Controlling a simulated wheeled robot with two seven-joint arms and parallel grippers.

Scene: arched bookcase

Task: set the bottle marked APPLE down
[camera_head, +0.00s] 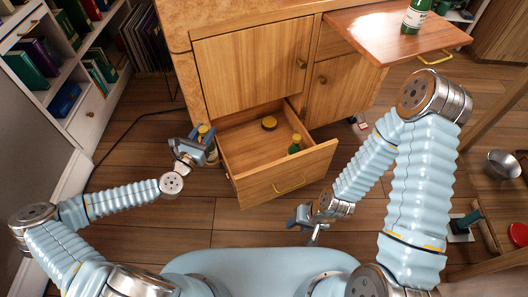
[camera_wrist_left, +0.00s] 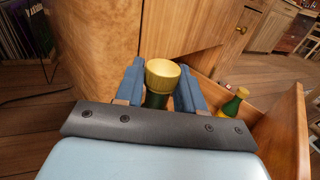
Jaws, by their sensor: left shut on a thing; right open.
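My left gripper (camera_head: 196,147) is shut on a dark green bottle with a yellow cap (camera_wrist_left: 162,76), beside the left side of the open drawer (camera_head: 236,173). The held bottle also shows in the head view (camera_head: 212,155), partly behind the gripper. Its label is hidden, so I cannot tell whether it is marked APPLE. A second green bottle with a yellow cap (camera_head: 295,146) stands in the drawer; it also shows in the left wrist view (camera_wrist_left: 233,104). A third green bottle (camera_head: 413,17) stands on the pull-out board (camera_head: 400,40); its marking is unreadable. My right gripper (camera_head: 303,219) is open and empty.
The drawer's middle and left floor is bare. The wooden cabinet (camera_head: 245,65) stands behind it. A white bookcase (camera_head: 85,90) is at left. A metal pot (camera_head: 503,163) is at far right.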

